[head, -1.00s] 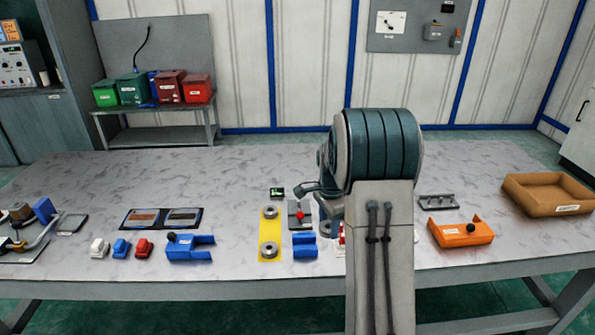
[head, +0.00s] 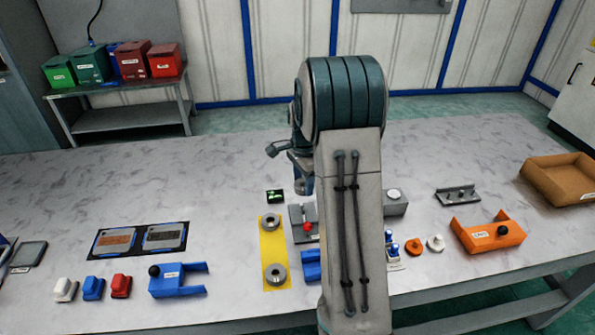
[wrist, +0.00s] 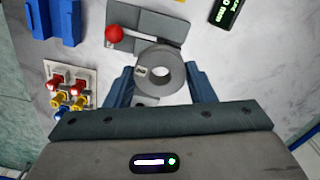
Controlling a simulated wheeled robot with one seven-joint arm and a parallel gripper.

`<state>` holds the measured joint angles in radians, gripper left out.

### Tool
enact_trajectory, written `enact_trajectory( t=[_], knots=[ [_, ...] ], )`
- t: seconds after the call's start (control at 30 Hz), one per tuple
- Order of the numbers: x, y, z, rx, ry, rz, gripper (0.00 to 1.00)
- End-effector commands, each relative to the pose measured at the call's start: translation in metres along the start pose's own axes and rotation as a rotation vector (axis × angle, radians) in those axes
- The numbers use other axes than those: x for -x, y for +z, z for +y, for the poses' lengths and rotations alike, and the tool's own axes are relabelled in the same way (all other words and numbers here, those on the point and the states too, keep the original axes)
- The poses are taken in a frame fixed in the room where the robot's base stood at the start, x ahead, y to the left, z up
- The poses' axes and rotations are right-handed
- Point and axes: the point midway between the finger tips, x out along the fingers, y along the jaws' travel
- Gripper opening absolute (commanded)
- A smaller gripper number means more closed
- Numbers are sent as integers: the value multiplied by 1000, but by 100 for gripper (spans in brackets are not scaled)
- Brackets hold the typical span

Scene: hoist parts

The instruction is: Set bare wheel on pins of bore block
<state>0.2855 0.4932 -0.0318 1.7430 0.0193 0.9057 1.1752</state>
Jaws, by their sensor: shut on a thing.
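My gripper (wrist: 160,88) is shut on a grey ring-shaped wheel (wrist: 160,72) with a round hole and a small label. In the head view the wheel (head: 302,187) hangs under my gripper (head: 301,170), above the table and behind the grey plate with a red knob (head: 308,227). A dark grey bar with short upright pins (head: 457,195) lies at the right of the table. A grey block with a pale round top (head: 395,203) stands beside my arm, partly hidden. I cannot tell for sure which is the bore block.
A yellow mat (head: 273,250) holds two grey wheels. A blue block (head: 311,266), an orange holder (head: 489,236), a blue holder (head: 178,280) and a brown tray (head: 560,180) stand around. A connector plate (wrist: 72,88) shows in the wrist view. The back of the table is clear.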

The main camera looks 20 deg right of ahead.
Motion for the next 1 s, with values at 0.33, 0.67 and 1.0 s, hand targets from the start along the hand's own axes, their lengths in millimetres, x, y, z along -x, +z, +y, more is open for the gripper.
enact_trajectory(
  t=[0.33, 0.67, 1.0],
  knots=[
    [-12, -4, 1, -7, 0, 0, 16],
    [-44, -2, 0, -3, -1, 0, 16],
    [-69, -1, 0, -2, -1, 0, 16]
  ],
)
